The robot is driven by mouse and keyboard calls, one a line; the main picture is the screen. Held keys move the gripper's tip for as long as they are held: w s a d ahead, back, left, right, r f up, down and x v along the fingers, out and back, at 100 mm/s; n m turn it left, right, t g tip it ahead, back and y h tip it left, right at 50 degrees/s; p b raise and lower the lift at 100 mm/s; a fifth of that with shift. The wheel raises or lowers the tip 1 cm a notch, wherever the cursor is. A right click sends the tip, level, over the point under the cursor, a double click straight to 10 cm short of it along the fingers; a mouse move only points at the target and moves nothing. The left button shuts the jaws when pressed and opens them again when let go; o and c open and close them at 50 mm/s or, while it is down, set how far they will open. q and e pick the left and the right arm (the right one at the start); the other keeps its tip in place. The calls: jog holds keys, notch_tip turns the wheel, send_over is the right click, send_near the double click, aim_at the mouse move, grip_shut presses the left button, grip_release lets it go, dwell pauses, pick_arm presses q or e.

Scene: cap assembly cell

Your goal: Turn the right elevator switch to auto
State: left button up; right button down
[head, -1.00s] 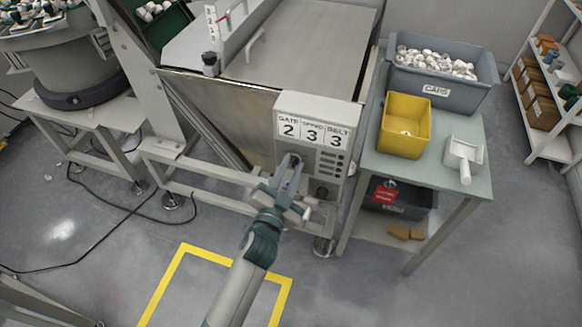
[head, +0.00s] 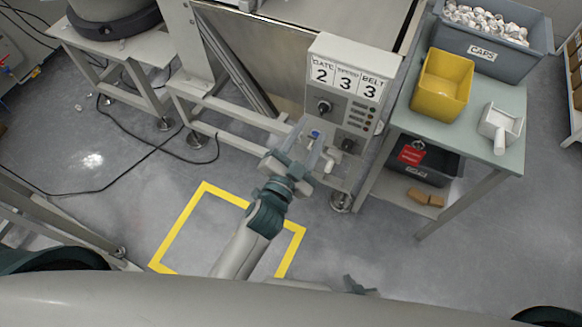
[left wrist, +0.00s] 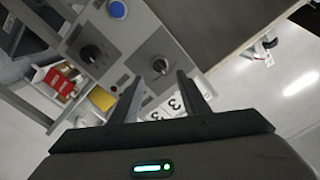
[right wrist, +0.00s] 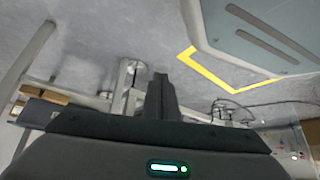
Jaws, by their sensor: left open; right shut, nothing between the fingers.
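A control box (head: 337,85) on the machine's front carries the labels GATE 2, SPEED 3, BELT 3. It has a dark upper knob (head: 324,106), a dark lower knob (head: 348,146) and a blue button (head: 316,133). In the left wrist view two dark knobs show, one at the left (left wrist: 92,53) and one (left wrist: 160,65) just beyond my fingertips, with the blue button (left wrist: 117,9). No elevator label is readable. My left gripper (head: 317,146) is open in front of the panel, with nothing between its fingers (left wrist: 160,78). My right gripper (right wrist: 159,78) is shut and empty, low over the floor.
A side table right of the box holds a grey caps bin (head: 478,50), a yellow bin (head: 442,85) and a white scoop (head: 500,125). A dark bin (head: 432,165) sits beneath. Yellow tape (head: 176,228) marks the floor. Cables lie at left.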

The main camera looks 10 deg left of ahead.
pick_arm(q)
jog(key=b+v, duration=0.1)
jog(key=v, duration=0.9)
jog(key=shift+s+a+b, duration=0.15)
jog(key=shift+s+b, duration=0.2)
jog(key=shift+s, duration=0.05)
pick_arm(e)
jog(key=shift+w+d+f, duration=0.1)
jog(key=shift+w, duration=0.45)
pick_arm(q)
notch_tip(320, 180, down, 14)
jog(key=a+n+g+y, duration=0.1)
jog(key=n+g, duration=0.1)
jog(key=g, duration=0.1)
jog(key=s+a+f+n+g+y, duration=0.1)
jog(key=s+a+f+n+g, duration=0.1)
jog(key=f, duration=0.9)
jog(key=s+a+f+n+g+y, duration=0.1)
jog(key=s+a+f, duration=0.4)
jog(key=f, duration=0.6)
jog(key=s+a+f+n+g+y, duration=0.1)
jog(key=s+a+f+n+g, duration=0.2)
jog(key=s+f, duration=0.4)
notch_tip(320, 180, down, 5)
jog(key=shift+a+g, duration=0.6)
jog(key=shift+g, duration=0.1)
